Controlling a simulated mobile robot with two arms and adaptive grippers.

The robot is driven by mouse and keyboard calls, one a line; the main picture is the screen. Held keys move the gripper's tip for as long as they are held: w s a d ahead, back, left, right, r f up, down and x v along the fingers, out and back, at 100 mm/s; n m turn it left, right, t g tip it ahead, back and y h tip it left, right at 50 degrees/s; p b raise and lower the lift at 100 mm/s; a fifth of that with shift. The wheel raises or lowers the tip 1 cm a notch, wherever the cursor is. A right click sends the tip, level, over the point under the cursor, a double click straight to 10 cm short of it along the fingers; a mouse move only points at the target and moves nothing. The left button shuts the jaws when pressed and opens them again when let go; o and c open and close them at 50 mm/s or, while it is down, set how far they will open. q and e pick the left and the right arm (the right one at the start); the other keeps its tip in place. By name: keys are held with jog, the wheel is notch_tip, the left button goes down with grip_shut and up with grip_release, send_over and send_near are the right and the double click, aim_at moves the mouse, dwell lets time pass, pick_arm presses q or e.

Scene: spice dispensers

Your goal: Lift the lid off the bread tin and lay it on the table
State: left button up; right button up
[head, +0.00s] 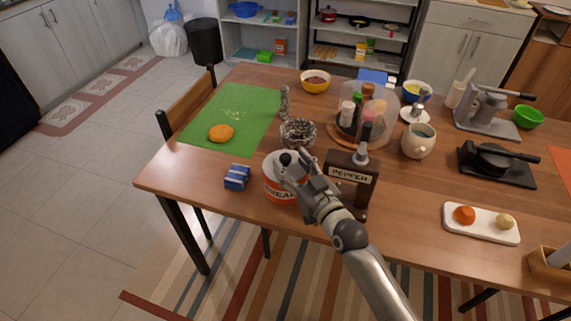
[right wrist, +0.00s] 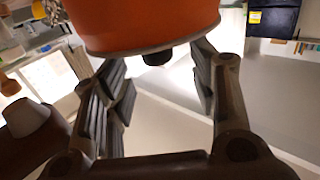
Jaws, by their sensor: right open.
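The bread tin (head: 272,188) is orange with a white band and dark lettering, and stands upright near the table's front edge. Its pale lid (head: 271,162) sits on top, with a black knob (head: 285,159). My right gripper (head: 296,166) is at the lid's right side, partly covering the tin. In the right wrist view the tin (right wrist: 150,22) appears at the top, and the knob (right wrist: 157,55) shows between the open fingers of my right gripper (right wrist: 160,95), with gaps on both sides. My left gripper is not in view.
A pepper dispenser (head: 352,172) stands just right of my gripper. A blue packet (head: 237,177) lies left of the tin.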

aim_at(288, 160)
jog(key=shift+x, duration=2)
jog(key=shift+f, duration=0.15)
jog(key=c, duration=1.1)
jog(key=shift+c, duration=0.2)
